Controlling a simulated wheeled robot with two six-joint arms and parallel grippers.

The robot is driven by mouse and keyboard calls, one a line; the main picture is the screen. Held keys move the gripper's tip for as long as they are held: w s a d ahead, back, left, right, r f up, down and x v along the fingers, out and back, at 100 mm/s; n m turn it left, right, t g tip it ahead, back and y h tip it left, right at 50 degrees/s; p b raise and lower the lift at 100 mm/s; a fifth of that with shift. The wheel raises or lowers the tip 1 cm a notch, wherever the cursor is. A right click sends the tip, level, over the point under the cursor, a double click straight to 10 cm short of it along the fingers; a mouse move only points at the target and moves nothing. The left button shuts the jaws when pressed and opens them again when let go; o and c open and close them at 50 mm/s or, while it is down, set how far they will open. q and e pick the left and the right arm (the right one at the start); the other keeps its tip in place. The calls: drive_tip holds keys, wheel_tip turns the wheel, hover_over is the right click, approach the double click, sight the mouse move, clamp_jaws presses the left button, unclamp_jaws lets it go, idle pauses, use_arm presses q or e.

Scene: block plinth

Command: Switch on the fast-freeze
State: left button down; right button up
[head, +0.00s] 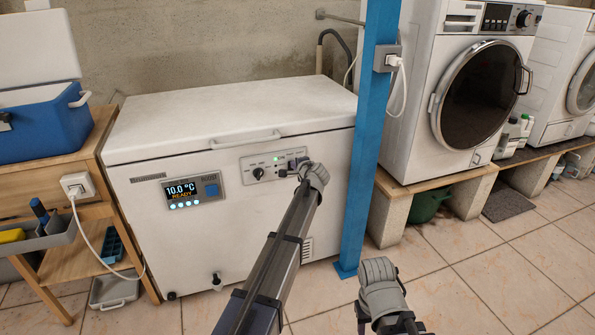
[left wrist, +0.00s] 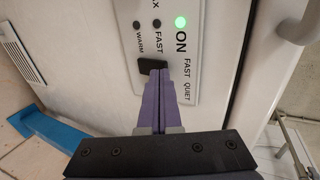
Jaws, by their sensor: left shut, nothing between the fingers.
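The white chest freezer (head: 215,118) stands against the wall with its lid shut. Its display (head: 183,192) reads 10.0 °C and READY. The control panel (head: 247,165) has a knob (head: 258,173) and small lamps. In the left wrist view, the panel shows a lit green lamp (left wrist: 180,22) by ON and dark lamps by FAST and WARM. A dark rocker switch (left wrist: 152,66) sits beside FAST and QUIET. My left gripper (left wrist: 158,73) is shut and empty, its purple tips at the switch; contact is unclear. My right wrist shows at lower right; its fingertips (head: 361,318) are barely visible.
A blue post (head: 374,130) with a socket stands at the freezer's right. A washing machine (head: 465,90) stands on a bench beyond it. A wooden table (head: 45,165) with a blue cooler (head: 50,125) is at left. Tiled floor is clear at lower right.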

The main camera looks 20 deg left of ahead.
use_arm(q)
drive_tip(key=shift+w+a, duration=0.1)
idle(0.3)
drive_tip(key=shift+w+a+r+g+p, duration=0.25)
drive_tip(key=shift+w+r+g+p, duration=0.25)
drive_tip(key=shift+p, duration=0.65)
drive_tip(key=shift+s+f, duration=0.15)
drive_tip(key=shift+f, duration=0.15)
drive_tip(key=shift+r+p, duration=0.7)
drive_tip(key=shift+r, duration=0.15)
drive_tip(key=shift+s, duration=0.1)
